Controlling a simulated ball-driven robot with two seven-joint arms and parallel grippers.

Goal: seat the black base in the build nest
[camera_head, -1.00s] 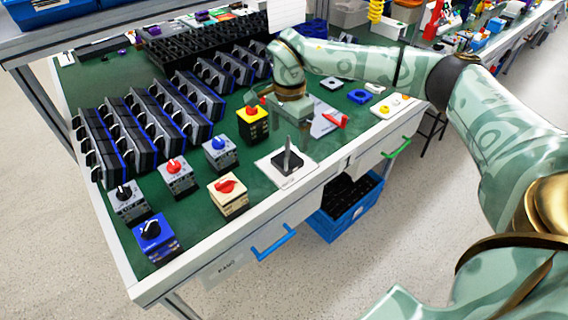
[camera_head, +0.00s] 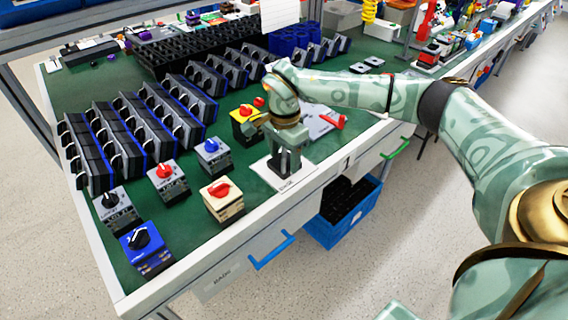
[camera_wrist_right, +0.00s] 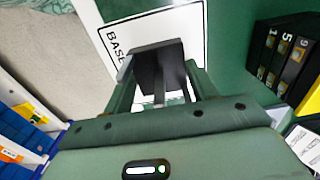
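The black base (camera_wrist_right: 160,68) has an upright grey shaft and sits on the white card marked BASE at the bench's front edge, in the right wrist view. In the head view my right gripper (camera_head: 286,160) is down over that card (camera_head: 296,182) and mostly covers the base. In the wrist view the fingers of my right gripper (camera_wrist_right: 160,95) stand one on each side of the base. I cannot tell whether they press on it. I cannot make out the build nest for sure. My left gripper is not in view.
Finished switches stand left of the card, including one with a beige body (camera_head: 223,203) and a blue one (camera_head: 146,252). A yellow switch (camera_head: 246,126) is close behind my right gripper. Rows of black racks (camera_head: 140,125) fill the left. A blue crate (camera_head: 345,212) is below the bench.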

